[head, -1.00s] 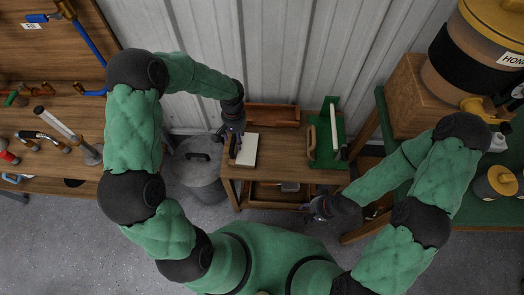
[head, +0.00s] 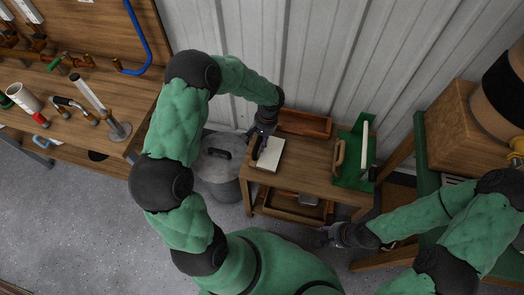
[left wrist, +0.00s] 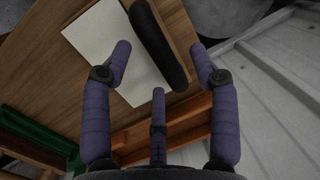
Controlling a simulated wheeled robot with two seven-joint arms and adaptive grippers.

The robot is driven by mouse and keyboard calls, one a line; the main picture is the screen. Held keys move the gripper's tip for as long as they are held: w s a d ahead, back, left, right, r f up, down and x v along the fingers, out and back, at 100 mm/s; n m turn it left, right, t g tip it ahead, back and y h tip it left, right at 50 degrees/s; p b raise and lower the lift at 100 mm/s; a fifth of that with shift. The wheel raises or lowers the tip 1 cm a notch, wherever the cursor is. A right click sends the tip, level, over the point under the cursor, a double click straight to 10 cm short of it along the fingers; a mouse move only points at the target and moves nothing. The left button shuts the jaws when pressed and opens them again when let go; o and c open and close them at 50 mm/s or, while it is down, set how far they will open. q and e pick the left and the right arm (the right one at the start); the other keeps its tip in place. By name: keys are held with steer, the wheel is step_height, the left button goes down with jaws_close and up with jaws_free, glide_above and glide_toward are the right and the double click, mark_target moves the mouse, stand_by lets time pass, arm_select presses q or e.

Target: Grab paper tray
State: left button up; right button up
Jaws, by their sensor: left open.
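A white sheet or pad of paper (head: 270,155) lies at the left end of the small wooden table. It also shows in the left wrist view (left wrist: 100,38), with a dark rounded bar (left wrist: 158,45) along its edge. I cannot tell whether they form one tray. A reddish wooden tray (head: 303,123) lies behind the paper. My left gripper (head: 257,148) is over the paper's left edge. Its purple fingers are apart on either side of the bar in the wrist view, holding nothing. My right gripper (head: 330,236) is low in front of the table; its fingers are too small to read.
A green holder with a white roll (head: 355,152) stands at the table's right. A lidded grey bin (head: 215,165) is left of the table. A workbench with tools (head: 80,105) is farther left. A corrugated wall (head: 330,60) is close behind.

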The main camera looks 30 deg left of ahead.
mark_target(260, 143)
arm_select(q)
steer(key=f, duration=0.1)
steer(key=f+b, duration=0.1)
steer(key=f, duration=0.1)
steer(key=shift+s+a+f, duration=0.15)
steer(key=shift+a+f, duration=0.05)
steer(key=shift+f, duration=0.1)
steer(key=shift+r, duration=0.1)
jaws_close()
steer(key=shift+r, duration=0.1)
